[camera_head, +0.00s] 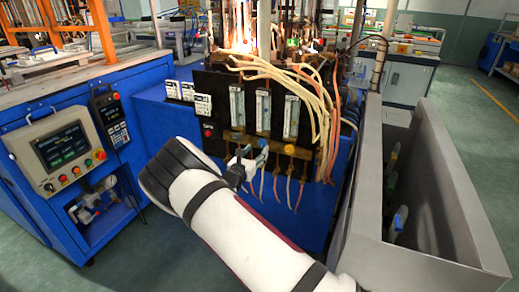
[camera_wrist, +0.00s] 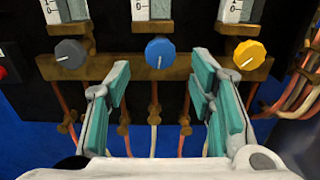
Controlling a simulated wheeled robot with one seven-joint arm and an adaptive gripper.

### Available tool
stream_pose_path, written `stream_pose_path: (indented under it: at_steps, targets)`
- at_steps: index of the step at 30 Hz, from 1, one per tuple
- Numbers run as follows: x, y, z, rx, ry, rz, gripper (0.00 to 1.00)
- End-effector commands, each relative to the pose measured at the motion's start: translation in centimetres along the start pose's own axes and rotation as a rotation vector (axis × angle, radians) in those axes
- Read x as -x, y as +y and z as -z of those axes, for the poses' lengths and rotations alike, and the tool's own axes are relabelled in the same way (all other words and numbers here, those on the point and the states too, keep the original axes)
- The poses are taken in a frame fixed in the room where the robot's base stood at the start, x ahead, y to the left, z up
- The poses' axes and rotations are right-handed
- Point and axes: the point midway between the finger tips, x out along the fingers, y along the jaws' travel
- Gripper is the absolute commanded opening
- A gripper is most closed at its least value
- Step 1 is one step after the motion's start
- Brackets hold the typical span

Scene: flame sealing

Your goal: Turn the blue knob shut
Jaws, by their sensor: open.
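The blue knob (camera_wrist: 160,53) sits on a brass bar at the centre of the wrist view, its white mark pointing down. It is between a dark grey knob (camera_wrist: 70,54) on the left and a yellow knob (camera_wrist: 249,55) on the right. My gripper (camera_wrist: 161,80) is open, its teal-padded fingers apart below the blue knob and on either side of it. Nothing is between the pads, and no contact with the knob shows. In the head view my gripper (camera_head: 246,160) is at the front of the flow-meter panel, with the yellow knob (camera_head: 289,149) just to its right.
Flow-meter tubes (camera_head: 263,111) stand above the knobs. Thin hoses (camera_wrist: 155,115) hang below the brass bar. A bundle of pale hoses (camera_head: 300,85) drapes at the panel's upper right. A grey metal bin (camera_head: 455,190) stands to the right, and a control screen (camera_head: 62,145) is on the left.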

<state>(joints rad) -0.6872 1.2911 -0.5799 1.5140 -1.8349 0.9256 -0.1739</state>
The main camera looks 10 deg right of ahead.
Motion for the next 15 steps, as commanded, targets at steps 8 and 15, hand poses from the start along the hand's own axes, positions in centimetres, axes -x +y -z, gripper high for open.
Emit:
stream_pose_path:
  at_steps: [8, 15]
  targets:
    - [-3.4, 0.0, 0.0, -0.001, -0.001, 0.0, 0.49]
    - [-3.9, 0.0, 0.0, 0.0, 0.0, 0.0, 0.49]
